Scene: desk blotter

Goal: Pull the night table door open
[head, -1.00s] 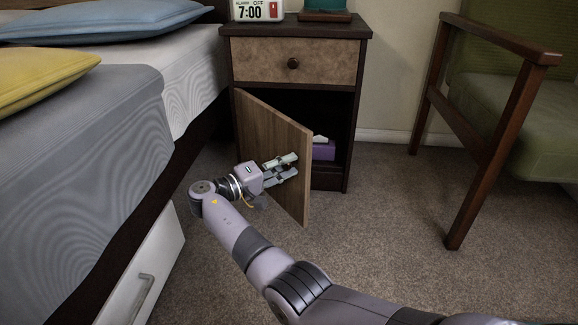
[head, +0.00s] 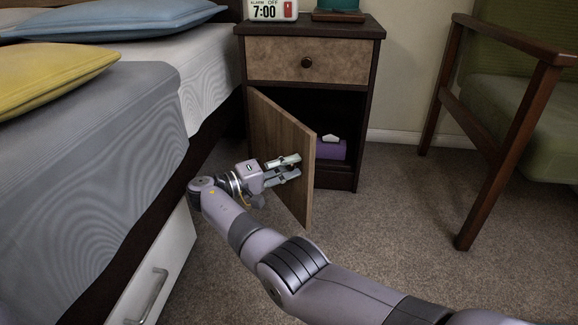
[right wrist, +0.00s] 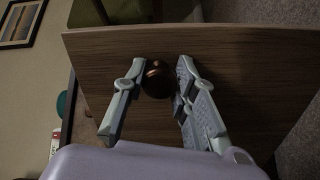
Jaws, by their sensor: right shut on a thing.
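The night table (head: 310,28) stands beside the bed, with its wooden door (head: 282,145) hinged on the left and standing well open toward me. The dark compartment behind it is partly visible. My right gripper (head: 298,166) is at the outer face of the door near its free edge. In the right wrist view, the dark round knob (right wrist: 156,78) lies between the two fingers of this gripper (right wrist: 158,72), which are shut on it. The knob is hidden in the head view. My left gripper is not in view.
A purple tissue box (head: 331,150) sits inside the compartment. The drawer (head: 307,72) above is shut. The bed (head: 100,160) and its white drawer (head: 155,270) stand close on the left. A green armchair (head: 520,110) stands at the right. Carpet (head: 400,220) between is clear.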

